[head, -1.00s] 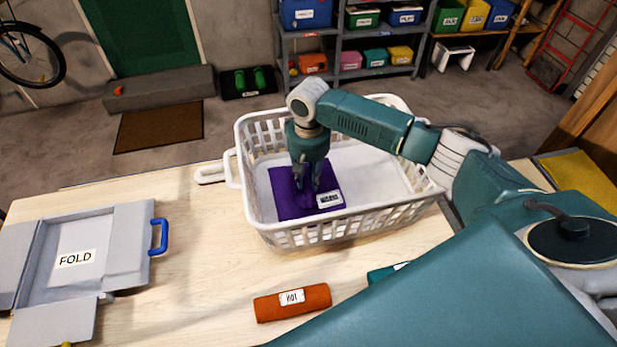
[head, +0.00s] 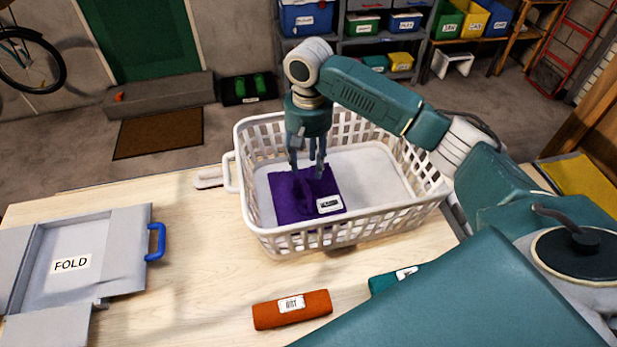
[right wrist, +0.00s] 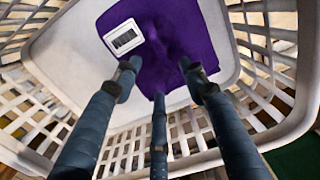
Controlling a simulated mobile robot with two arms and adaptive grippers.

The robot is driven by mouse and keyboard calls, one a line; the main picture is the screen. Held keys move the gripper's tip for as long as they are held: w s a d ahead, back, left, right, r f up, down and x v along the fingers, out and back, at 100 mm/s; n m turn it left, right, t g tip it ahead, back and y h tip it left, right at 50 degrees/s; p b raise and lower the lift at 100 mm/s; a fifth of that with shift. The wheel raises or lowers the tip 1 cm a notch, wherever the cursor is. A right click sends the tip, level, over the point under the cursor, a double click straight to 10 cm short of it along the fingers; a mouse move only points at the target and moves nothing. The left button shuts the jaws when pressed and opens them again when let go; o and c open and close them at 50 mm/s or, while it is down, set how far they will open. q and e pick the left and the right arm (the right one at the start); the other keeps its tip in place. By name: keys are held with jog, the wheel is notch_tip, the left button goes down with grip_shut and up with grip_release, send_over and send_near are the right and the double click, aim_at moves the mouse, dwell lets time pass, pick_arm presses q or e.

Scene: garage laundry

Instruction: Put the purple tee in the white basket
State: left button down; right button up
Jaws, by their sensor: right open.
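The purple tee (head: 290,207), folded with a white label, lies on the floor of the white basket (head: 395,215), toward its left side. In the right wrist view the tee (right wrist: 185,35) also lies flat on the basket floor, with a raised crease in its middle. My right gripper (head: 306,172) is open and empty above the tee, its fingers pointing down inside the basket. In the right wrist view its fingers (right wrist: 160,85) are spread apart, with nothing between them. My left gripper is not in view.
A grey folding board (head: 75,255) marked FOLD lies at the left of the table. A rolled orange cloth (head: 292,309) and a teal roll (head: 392,279) lie in front of the basket. Shelves with bins (head: 380,40) stand behind. The table between board and basket is clear.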

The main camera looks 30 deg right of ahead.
jog(key=shift+r, duration=1.75)
